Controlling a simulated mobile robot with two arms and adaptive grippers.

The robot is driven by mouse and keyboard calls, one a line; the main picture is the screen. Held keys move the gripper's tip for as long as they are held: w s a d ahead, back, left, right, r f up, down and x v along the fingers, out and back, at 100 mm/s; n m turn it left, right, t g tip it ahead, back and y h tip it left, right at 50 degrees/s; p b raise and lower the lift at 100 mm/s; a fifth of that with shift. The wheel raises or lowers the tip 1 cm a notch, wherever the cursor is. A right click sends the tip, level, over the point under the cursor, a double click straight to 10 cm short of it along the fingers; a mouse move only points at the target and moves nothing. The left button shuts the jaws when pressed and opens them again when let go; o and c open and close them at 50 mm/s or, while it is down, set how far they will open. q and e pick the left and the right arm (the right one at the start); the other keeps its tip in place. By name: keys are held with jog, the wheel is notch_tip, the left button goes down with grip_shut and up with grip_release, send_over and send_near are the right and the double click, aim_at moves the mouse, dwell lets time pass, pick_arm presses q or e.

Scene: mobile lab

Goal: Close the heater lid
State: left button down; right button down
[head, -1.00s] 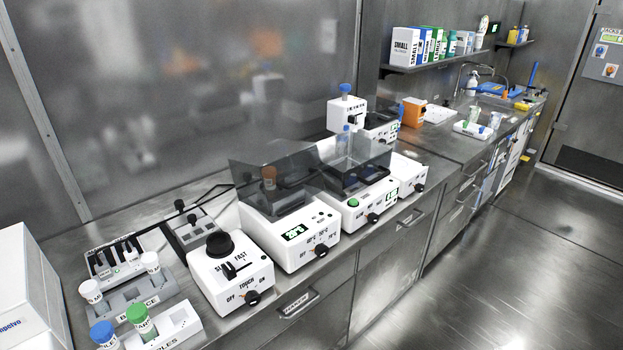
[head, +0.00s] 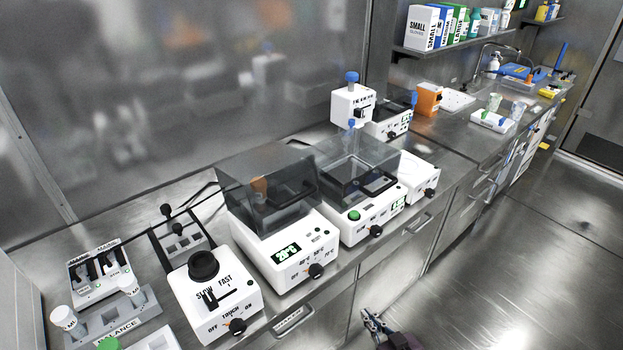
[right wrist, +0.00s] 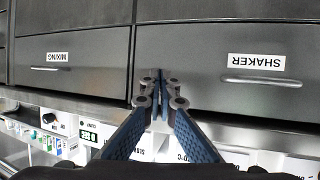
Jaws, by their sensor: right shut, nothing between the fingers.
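The heater (head: 277,262) is a white box with a green 20°C display and a black knob, in the middle of the counter in the head view. Its smoky see-through lid (head: 283,170) stands over its top; I cannot tell whether it is fully down. A brown-orange object shows through it. My right gripper (head: 367,318) is low in front of the counter, below and to the right of the heater, apart from it. In the right wrist view its fingers (right wrist: 160,80) are shut and empty, before the drawer fronts. My left gripper is not in view.
A white device with a clear cover (head: 377,220) stands close on the heater's right. A touch mixer (head: 211,300) stands close on its left. The counter has drawers labelled MIXING and SHAKER (right wrist: 256,62), upside down in the wrist view. The floor (head: 500,260) is clear.

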aim_at(273, 187)
jog(key=a+r+n+t+y+p, duration=0.1)
jog(key=a+r+y, duration=0.25)
jog(key=r, duration=0.95)
jog(key=a+r+n+t+y+p, duration=0.15)
jog(key=a+r, duration=0.25)
jog(key=r, duration=0.8)
jog(key=a+r+n+t+y, duration=0.1)
jog(key=a+r+t+y, duration=0.2)
jog(key=r, duration=1)
jog(key=w+a+r+g+p, duration=0.1)
jog(key=w+a+r+p, duration=0.2)
jog(key=w+a, duration=0.4)
jog(key=f, duration=0.3)
jog(key=w+d+f, duration=0.1)
jog(key=shift+f+p, duration=0.3)
jog(key=shift+p, duration=0.1)
